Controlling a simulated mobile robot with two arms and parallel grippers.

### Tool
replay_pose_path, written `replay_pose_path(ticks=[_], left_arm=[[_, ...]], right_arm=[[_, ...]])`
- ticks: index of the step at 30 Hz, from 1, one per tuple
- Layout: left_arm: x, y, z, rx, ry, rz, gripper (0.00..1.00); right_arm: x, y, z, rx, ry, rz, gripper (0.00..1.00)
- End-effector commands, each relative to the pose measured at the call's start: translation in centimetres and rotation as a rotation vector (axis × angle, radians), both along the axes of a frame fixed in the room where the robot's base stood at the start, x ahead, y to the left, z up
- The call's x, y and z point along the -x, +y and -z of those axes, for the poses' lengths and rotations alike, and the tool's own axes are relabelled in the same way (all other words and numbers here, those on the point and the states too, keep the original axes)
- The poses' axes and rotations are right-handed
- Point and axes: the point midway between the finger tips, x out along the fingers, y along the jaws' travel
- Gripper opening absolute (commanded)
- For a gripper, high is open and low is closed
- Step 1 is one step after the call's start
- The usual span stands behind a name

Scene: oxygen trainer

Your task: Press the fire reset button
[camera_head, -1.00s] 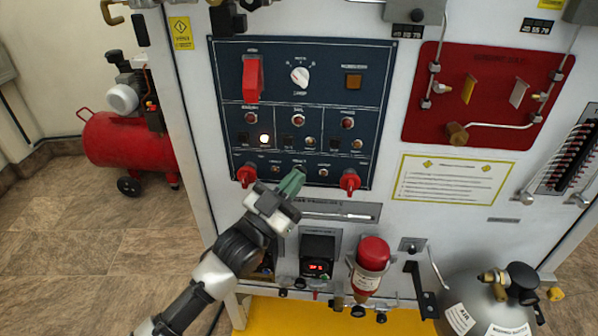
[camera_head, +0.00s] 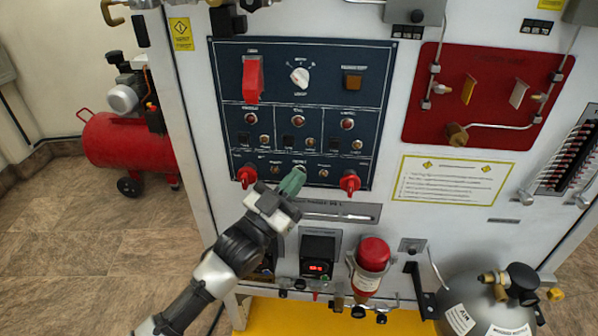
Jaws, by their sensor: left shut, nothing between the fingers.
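The dark blue control panel (camera_head: 233,72) is upright on the white cabinet. My left gripper (camera_head: 292,181) is shut and empty, with its greenish fingers at the panel's bottom row, between two red knobs. A small round button (camera_head: 299,170) shows just above the fingertips, partly covered by them. I cannot tell whether the fingers touch it. The tiny labels are too blurred to read surely, so I cannot confirm which is the fire reset button. My right gripper is not in view.
The red knobs (camera_head: 246,176) and (camera_head: 350,182) flank the gripper. A red covered switch (camera_head: 252,79) and a square amber button (camera_head: 353,81) are higher up. A red bottle (camera_head: 371,257) and a grey tank (camera_head: 480,300) stand lower right. A red compressor (camera_head: 125,141) is at left.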

Motion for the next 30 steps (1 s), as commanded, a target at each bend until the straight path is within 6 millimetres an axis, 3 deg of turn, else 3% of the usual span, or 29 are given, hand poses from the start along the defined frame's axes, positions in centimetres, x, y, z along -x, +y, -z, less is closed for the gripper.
replay_pose_path(ticks=[6, 17, 30], left_arm=[[1.1, 0.1, 0.0, -0.002, 0.002, -0.001, 0.0], [1.4, 0.1, 0.0, -0.001, 0.002, 0.0, 0.0], [5.5, 0.2, -0.1, 0.0, 0.002, 0.0, 0.0]], right_arm=[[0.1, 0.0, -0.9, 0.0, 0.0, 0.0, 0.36], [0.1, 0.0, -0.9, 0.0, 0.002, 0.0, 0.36], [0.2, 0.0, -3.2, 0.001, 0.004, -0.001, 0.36]])
